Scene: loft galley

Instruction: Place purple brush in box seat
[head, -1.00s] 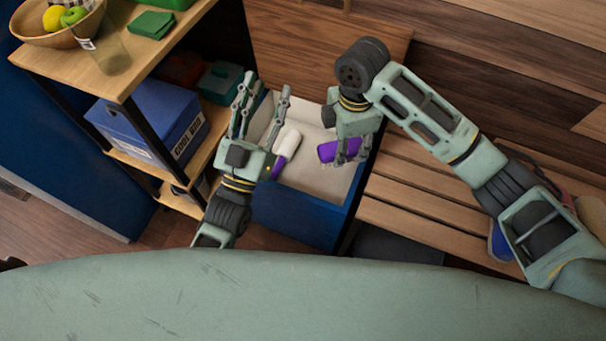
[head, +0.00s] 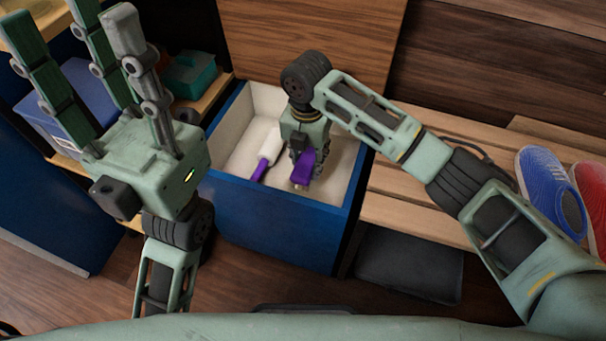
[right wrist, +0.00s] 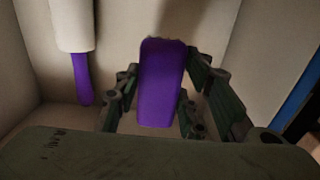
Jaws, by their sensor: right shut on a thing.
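The purple brush (head: 304,168) is in my right gripper (head: 303,160), inside the open box seat (head: 280,222). In the right wrist view the brush (right wrist: 160,84) stands between the two fingers of my right gripper (right wrist: 160,100), which are shut on it. The box seat is blue outside with a cream inside (right wrist: 208,20). I cannot tell whether the brush touches the box floor. My left gripper (head: 95,45) is raised at the left, fingers spread, open and empty.
A white lint roller with a purple handle (head: 266,150) lies in the box, left of the brush. A slatted bench (head: 410,205) with blue (head: 548,190) and red shoes (head: 592,195) is at right. Shelves with a blue box (head: 75,120) and a green container (head: 190,75) are at left.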

